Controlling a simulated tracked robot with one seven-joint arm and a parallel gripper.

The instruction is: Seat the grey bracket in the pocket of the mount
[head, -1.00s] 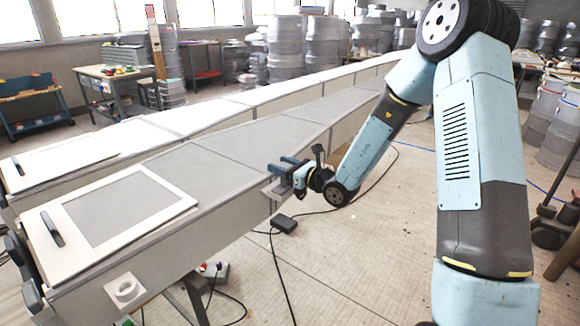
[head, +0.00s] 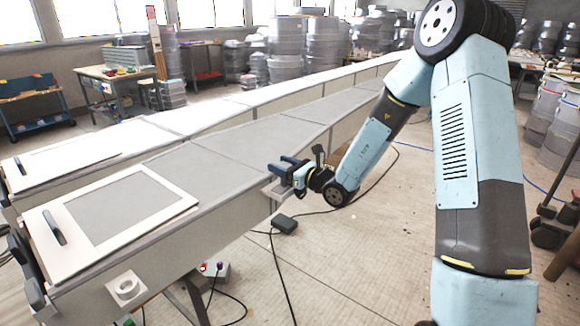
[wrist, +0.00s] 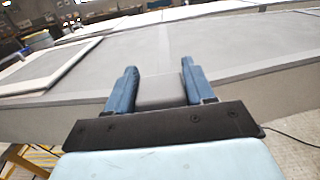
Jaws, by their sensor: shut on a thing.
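My gripper (head: 285,168) is at the right side wall of the near long grey mould (head: 190,235), around the height of its top edge. In the wrist view its two blue fingers (wrist: 158,88) are shut on the grey bracket (wrist: 160,92), which shows as a smooth grey block between them. A pale grey piece (head: 272,191) juts out from the wall just below the fingers in the head view. I cannot tell whether it is the mount or part of the bracket. The pocket is not visible, and contact below the fingers is hidden.
A white frame (head: 75,268) with a dark handle lies on the mould's near end. A white block with a round hole (head: 127,288) sits on its side. A black box (head: 285,224) and cables lie on the floor. Floor right of the mould is mostly clear.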

